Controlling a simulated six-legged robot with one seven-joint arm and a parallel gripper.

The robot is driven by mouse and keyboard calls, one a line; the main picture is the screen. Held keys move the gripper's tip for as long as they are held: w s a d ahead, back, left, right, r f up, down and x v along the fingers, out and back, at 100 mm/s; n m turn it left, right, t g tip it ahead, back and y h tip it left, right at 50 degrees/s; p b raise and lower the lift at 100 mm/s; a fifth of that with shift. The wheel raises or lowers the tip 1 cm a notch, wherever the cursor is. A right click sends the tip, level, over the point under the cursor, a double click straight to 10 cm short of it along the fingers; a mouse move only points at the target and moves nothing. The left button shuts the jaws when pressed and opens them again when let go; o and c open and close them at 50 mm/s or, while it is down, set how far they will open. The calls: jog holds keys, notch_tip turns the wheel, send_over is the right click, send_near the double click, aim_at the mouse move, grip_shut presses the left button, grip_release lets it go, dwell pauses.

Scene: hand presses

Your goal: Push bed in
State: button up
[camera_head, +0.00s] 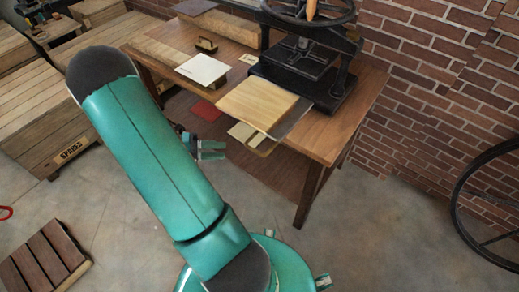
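The press (303,62) is black metal with a handwheel on top and stands on a wooden table. Its bed (293,118) is a thin grey plate that sticks out of the press toward the table's front edge. A pale wooden board (257,104) lies on the bed and covers most of it. My arm hides the wrist partly.
A white block (202,69) and a small brass-handled tool (206,45) lie on the table (358,105) left of the press. A red item (206,110) is on the lower shelf. Wooden crates (60,110) stand at left, and a brick wall is behind.

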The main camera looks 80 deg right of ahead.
aim_at(252, 150)
jog(key=shift+n, duration=0.3)
jog(key=x, duration=1.4)
jog(key=shift+d+f, duration=0.1)
grip_shut()
